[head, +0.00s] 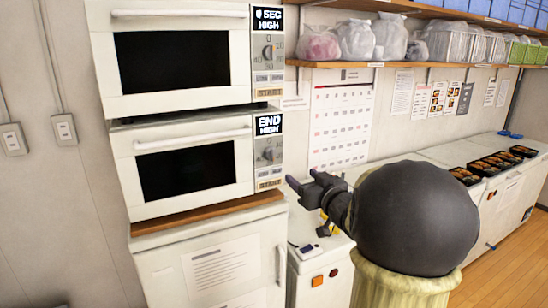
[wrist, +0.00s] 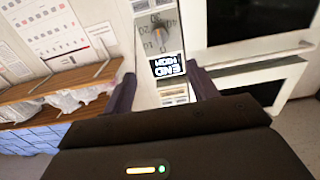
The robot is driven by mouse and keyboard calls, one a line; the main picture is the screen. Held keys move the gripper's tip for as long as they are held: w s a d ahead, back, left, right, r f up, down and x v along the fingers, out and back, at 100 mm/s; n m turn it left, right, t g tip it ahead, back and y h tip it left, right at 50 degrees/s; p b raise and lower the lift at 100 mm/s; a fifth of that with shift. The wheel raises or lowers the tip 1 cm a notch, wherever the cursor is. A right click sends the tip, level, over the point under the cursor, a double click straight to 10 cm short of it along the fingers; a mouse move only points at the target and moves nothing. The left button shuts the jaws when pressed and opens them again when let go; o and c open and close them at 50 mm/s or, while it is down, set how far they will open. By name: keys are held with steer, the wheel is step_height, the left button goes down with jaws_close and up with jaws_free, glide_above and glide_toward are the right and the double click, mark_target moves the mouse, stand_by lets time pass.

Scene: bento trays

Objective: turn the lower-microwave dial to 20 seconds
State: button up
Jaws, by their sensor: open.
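The lower microwave (head: 126,205) is white with a dark door window, and its display (head: 268,124) reads END HIGH. Its dial (head: 267,155) sits below the display. The wrist view is upside down; there the dial (wrist: 158,36) shows with printed numbers around it, above the inverted END HIGH display (wrist: 167,66). My gripper (head: 303,183) is open and empty, in front and to the right of the control panel, apart from the dial. In the wrist view, the fingers of my gripper (wrist: 162,76) frame the panel near the display. The dial's exact pointer setting is too small to read.
The upper microwave (head: 104,62), with a display reading 0 SEC HIGH, stands on top. A white cabinet (head: 160,260) is below. A wooden shelf (head: 330,64) with bags is at the right. Black food trays (head: 466,176) lie on the far right counter.

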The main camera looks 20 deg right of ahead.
mark_target(274, 155)
steer(key=w+p, duration=0.2)
steer(key=w, duration=0.3)
steer(key=w+p, duration=0.1)
steer(key=w, duration=0.4)
steer(key=w+p, duration=0.2)
steer(key=w, duration=0.4)
steer(key=shift+a+r+p, duration=0.1)
steer(key=shift+a+p, duration=0.15)
steer(key=shift+p, duration=0.05)
steer(key=shift+w, duration=0.55)
steer(key=shift+s, duration=0.1)
steer(key=shift+c, duration=0.2)
steer(key=c, duration=0.9)
